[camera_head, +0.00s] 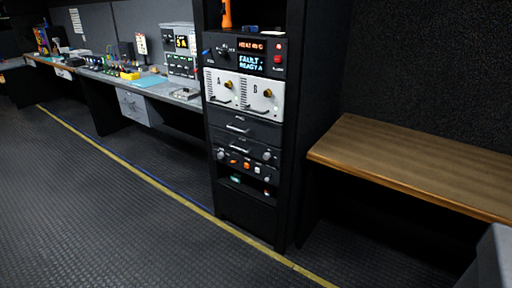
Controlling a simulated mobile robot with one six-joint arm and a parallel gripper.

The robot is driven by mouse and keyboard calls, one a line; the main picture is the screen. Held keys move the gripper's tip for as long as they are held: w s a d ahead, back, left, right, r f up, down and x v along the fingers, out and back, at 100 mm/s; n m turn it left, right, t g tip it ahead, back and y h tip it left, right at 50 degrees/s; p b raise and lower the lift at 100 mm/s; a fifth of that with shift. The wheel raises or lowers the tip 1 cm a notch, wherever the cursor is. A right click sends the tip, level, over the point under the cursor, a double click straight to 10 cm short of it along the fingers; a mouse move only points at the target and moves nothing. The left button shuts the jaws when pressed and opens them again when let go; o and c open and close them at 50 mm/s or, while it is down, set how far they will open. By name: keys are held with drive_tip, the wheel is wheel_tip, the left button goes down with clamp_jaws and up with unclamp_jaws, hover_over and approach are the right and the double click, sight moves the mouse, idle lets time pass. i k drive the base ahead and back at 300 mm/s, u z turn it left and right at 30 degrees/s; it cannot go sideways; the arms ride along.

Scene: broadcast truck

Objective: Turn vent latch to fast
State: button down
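I cannot pick out a part clearly marked as the vent latch, and any "fast" label is too small to read. The black equipment rack (282,180) stands at the centre. Its top panel (245,53) has a dark knob at the left, lit displays and red buttons. A lower panel (243,163) has grey knobs and orange and white buttons. My gripper is not in view.
A wooden tabletop (410,160) stands right of the rack. A long grey desk (140,80) with electronics runs along the left wall. An orange object (226,14) stands on the rack shelf. The ribbed floor (100,200) is open, crossed by a yellow line (160,178).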

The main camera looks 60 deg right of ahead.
sight(267, 156)
drive_tip(key=u, duration=0.85)
drive_tip(key=k, duration=0.1)
drive_tip(key=z, duration=2.55)
drive_tip(key=k, duration=0.9)
drive_tip(key=u, duration=0.1)
drive_tip(key=i, duration=0.8)
